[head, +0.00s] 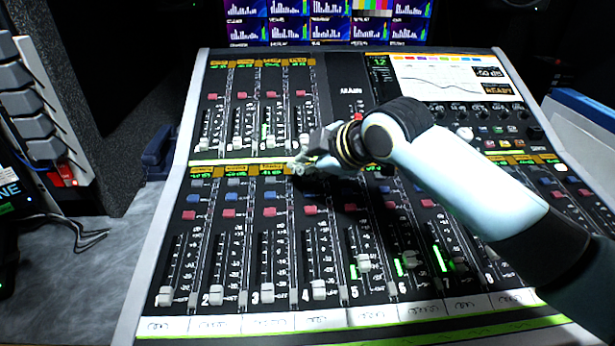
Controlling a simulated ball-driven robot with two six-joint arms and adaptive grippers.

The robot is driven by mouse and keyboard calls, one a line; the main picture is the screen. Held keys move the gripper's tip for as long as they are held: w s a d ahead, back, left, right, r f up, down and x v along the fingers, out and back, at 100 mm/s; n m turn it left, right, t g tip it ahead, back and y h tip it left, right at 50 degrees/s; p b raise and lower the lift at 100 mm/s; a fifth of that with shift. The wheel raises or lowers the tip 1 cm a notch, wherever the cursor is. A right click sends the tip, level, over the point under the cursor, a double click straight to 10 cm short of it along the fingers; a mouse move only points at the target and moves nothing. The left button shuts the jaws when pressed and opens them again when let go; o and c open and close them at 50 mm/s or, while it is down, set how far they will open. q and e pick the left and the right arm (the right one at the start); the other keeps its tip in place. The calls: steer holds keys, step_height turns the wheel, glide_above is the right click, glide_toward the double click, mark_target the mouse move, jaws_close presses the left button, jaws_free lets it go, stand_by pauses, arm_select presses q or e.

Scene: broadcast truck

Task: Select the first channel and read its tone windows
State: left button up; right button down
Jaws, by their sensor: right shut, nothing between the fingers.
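The mixing console (345,328) fills the middle of the head view. The first channel strip is at the far left of its lower bank, with a white fader cap (165,296) near the bottom, a blue button (193,198) and a red button (189,214) above. A small amber window (201,171) tops that strip; its text is too small to read. The console's screen (440,80) at upper right shows a curve and readouts, one like "-60 dB". My right gripper (298,168) is shut and empty over the upper end of the fourth strip, right of the first channel. Contact is unclear.
An upper bank of faders (205,144) lies behind the lower bank. Monitors (330,22) stand at the back. Grey stacked units (38,125) stand at left. My right arm hides part of the right-hand strips. The space above the left strips is clear.

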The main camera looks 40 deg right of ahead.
mark_target(305, 189)
stand_by(0.4)
steer(key=shift+f, duration=0.4)
steer(key=shift+w+f, duration=0.1)
steer(key=shift+f, duration=0.3)
stand_by(0.6)
steer(key=shift+r, duration=0.1)
steer(key=shift+r+p, duration=0.7)
steer(key=shift+p, duration=0.2)
steer(key=shift+r, duration=0.1)
steer(key=r+p, duration=0.4)
steer(key=p, duration=0.1)
steer(key=shift+s+a+r, duration=0.15)
steer(key=shift+s+r, duration=0.25)
